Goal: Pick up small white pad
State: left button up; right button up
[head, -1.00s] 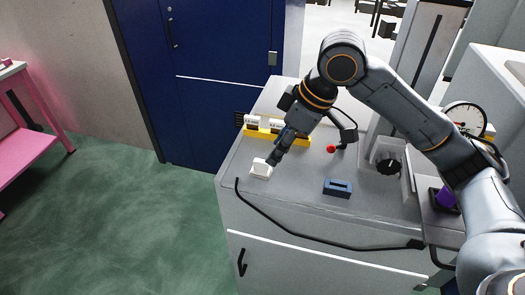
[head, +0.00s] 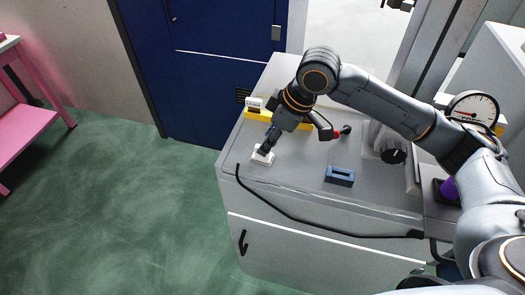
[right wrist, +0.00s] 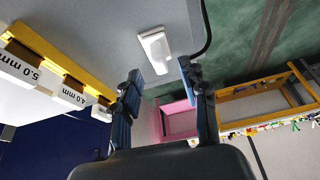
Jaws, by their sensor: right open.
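The small white pad (head: 261,158) lies near the left front corner of the grey worktop. In the right wrist view the white pad (right wrist: 154,48) is a pale rectangle with a raised inner part, ahead of the gap between the fingers. My right gripper (head: 266,149) points down at the pad, and its fingertips overlap the pad's far edge in the head view. In the right wrist view my right gripper (right wrist: 160,77) is open with nothing between its fingers. Whether a finger touches the pad cannot be told. My left gripper is not in view.
A yellow rack (head: 290,121) with size labels stands behind the gripper. A blue slotted block (head: 340,176) lies to the right. A black knob (head: 393,153) and a dial gauge (head: 474,110) are farther right.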

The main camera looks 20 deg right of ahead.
jog(key=shift+p+x, duration=0.3)
jog(key=shift+x, duration=0.85)
jog(key=shift+w+a+f, duration=0.1)
jog(key=shift+f, duration=0.4)
jog(key=shift+c, duration=0.5)
grip_shut()
jog(key=shift+r+b, duration=0.5)
jog(key=shift+r, duration=0.1)
jog(key=s+a+r+b, duration=0.1)
jog(key=s+r+b, duration=0.3)
jog(key=s+r, duration=0.8)
jog(key=shift+s+a, duration=0.35)
jog(key=shift+s, duration=0.6)
jog(key=c, duration=0.6)
grip_release()
grip_shut()
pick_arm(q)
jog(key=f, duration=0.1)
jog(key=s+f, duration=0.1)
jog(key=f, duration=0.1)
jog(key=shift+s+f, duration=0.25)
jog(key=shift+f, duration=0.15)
pick_arm(e)
jog(key=shift+f, duration=0.1)
